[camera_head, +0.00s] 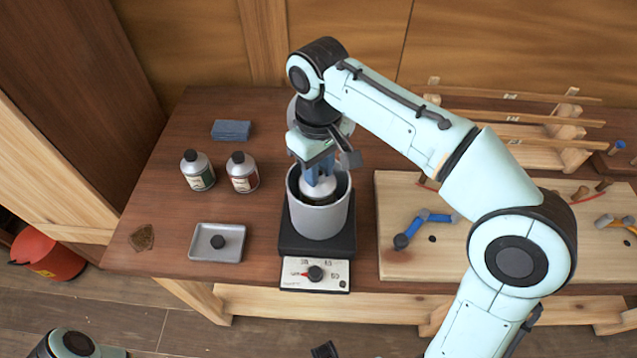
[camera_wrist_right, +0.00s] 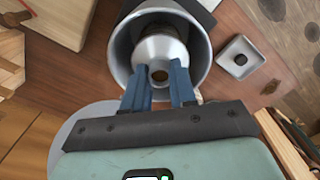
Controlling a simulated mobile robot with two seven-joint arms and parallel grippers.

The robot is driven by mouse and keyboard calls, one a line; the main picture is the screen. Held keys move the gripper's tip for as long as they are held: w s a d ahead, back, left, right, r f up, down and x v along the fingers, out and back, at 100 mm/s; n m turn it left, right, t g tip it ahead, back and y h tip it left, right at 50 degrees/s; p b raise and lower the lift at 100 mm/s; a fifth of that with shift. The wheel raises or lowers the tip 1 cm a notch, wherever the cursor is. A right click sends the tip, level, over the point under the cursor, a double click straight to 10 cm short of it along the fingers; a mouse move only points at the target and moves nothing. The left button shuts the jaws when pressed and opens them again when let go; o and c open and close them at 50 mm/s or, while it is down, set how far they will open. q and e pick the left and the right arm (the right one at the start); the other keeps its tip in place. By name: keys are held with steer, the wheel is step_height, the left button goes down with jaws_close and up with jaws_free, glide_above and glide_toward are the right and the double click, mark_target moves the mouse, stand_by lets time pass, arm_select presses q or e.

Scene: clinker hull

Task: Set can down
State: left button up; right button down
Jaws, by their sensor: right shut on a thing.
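A silver can (camera_head: 318,188) is inside a round grey pot (camera_head: 320,222). The pot stands on a dark hot plate (camera_head: 316,275) with a dial in front. My right gripper (camera_head: 319,168) comes down from above, its blue fingers shut on the can's top. In the right wrist view the right gripper (camera_wrist_right: 160,88) has a finger on each side of the can's neck. The can (camera_wrist_right: 160,48) sits within the pot's wall (camera_wrist_right: 201,68), with a gap around it. The pot hides the can's base, so I cannot tell whether it touches the bottom. My left gripper is not visible.
Two capped cans (camera_head: 197,170) (camera_head: 242,172) and a blue block (camera_head: 231,130) stand left of the pot. A shallow grey tray (camera_head: 205,253) with a dark knob lies front left. A wooden board (camera_head: 460,260) with tools is right. Bare tabletop lies between the cans and tray.

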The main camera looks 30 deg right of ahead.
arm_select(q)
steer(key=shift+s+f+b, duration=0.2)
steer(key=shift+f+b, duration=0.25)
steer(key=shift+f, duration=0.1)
arm_select(e)
steer(key=shift+f, duration=2)
steer(key=shift+f, duration=0.15)
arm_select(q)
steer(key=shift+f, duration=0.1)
arm_select(e)
steer(key=c, duration=0.9)
jaws_free()
step_height(320, 180, up, 12)
steer(key=p, duration=0.3)
steer(key=shift+p, duration=0.35)
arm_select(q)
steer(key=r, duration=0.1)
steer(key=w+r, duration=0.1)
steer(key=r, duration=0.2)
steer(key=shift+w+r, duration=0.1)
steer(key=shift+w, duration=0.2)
